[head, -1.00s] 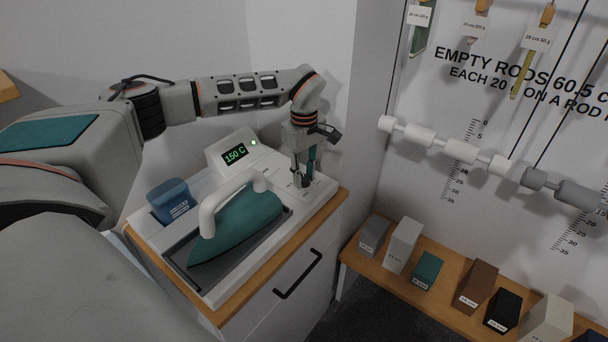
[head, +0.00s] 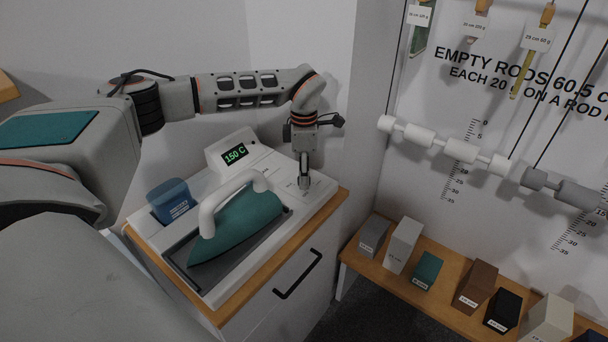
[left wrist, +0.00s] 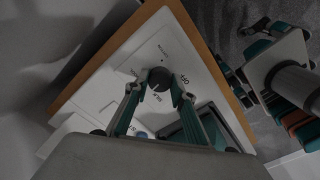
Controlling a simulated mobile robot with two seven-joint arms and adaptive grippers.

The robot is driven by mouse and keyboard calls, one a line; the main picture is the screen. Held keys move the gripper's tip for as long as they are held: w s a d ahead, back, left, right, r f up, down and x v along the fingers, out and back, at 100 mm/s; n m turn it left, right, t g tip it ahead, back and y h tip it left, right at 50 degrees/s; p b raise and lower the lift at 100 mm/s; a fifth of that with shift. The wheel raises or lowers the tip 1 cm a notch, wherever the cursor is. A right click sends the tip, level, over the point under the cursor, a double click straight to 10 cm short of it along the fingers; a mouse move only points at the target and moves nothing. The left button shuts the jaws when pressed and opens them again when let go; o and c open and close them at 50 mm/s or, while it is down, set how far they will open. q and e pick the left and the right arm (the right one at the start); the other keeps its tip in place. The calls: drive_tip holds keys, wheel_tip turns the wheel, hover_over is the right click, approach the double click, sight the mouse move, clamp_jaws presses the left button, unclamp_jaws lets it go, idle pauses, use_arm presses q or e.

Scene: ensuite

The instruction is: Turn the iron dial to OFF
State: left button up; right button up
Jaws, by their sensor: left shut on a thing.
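The iron dial (left wrist: 161,77) is a dark round knob on the white ironing station, with small printed labels around it; OFF is legible to its right in the left wrist view. My left gripper (left wrist: 157,91) is shut on the dial, its two teal fingers on either side. In the head view my left gripper (head: 304,184) points straight down at the right part of the station and hides the dial. The dial's exact pointer direction is not clear. The teal iron (head: 236,226) lies in its tray, and the display (head: 235,154) reads 150 C. My right gripper is not in view.
A blue container (head: 170,203) stands at the station's left. The white station (head: 214,294) sits on a wood-topped cabinet (head: 240,304) against the wall. A low shelf (head: 381,267) with several blocks and a wall rod rack are to the right.

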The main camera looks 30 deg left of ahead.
use_arm(q)
drive_tip(key=n, duration=1.2)
drive_tip(key=shift+n, duration=0.4)
drive_tip(key=n, duration=1.2)
drive_tip(key=shift+n+b, duration=0.3)
drive_tip(key=shift+b, duration=0.1)
drive_tip(key=o, duration=1.1)
drive_tip(key=shift+r, duration=0.1)
